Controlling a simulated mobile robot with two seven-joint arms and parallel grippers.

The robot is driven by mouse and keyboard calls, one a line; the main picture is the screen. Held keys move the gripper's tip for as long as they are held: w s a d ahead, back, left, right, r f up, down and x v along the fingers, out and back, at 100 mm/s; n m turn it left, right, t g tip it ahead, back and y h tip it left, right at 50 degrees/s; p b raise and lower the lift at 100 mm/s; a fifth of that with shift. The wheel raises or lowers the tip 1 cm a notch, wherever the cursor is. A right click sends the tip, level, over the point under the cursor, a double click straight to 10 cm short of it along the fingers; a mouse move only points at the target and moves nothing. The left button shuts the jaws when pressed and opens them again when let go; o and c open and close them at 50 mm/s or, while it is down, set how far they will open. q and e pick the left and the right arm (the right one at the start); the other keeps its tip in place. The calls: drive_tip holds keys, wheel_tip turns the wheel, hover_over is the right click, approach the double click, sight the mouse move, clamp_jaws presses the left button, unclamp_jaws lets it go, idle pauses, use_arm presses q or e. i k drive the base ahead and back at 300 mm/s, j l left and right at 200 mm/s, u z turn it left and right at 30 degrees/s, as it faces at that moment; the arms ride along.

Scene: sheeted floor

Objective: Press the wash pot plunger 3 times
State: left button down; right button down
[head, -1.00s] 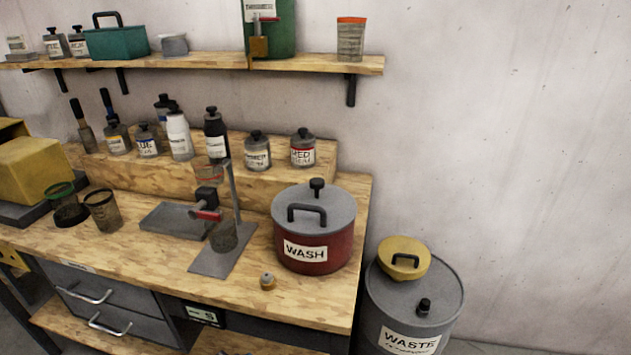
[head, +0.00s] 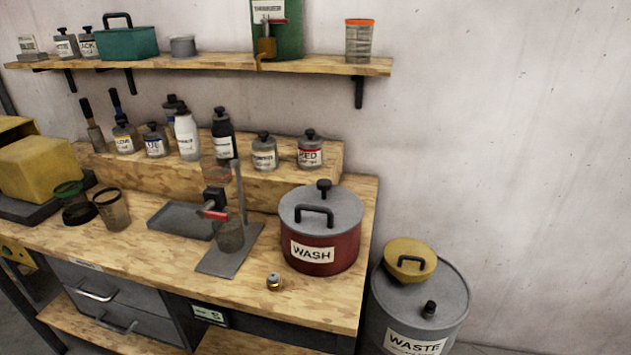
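The wash pot (head: 340,255) is a red pot with a grey lid and a white WASH label. It stands on the right end of the wooden workbench (head: 150,255). A black plunger knob (head: 324,187) stands up at the back of the lid. A black arched handle (head: 314,213) is in front of it on the lid. Neither of my grippers shows in the head view.
A metal stand with a cup (head: 230,233) is left of the pot. A small jar (head: 274,282) sits before it. Bottles line the riser behind.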

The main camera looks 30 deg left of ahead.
sight(325, 184)
drive_tip(key=u, duration=1.4)
drive_tip(key=l, duration=1)
drive_tip(key=i+l, duration=0.1)
drive_tip(key=l, duration=0.95)
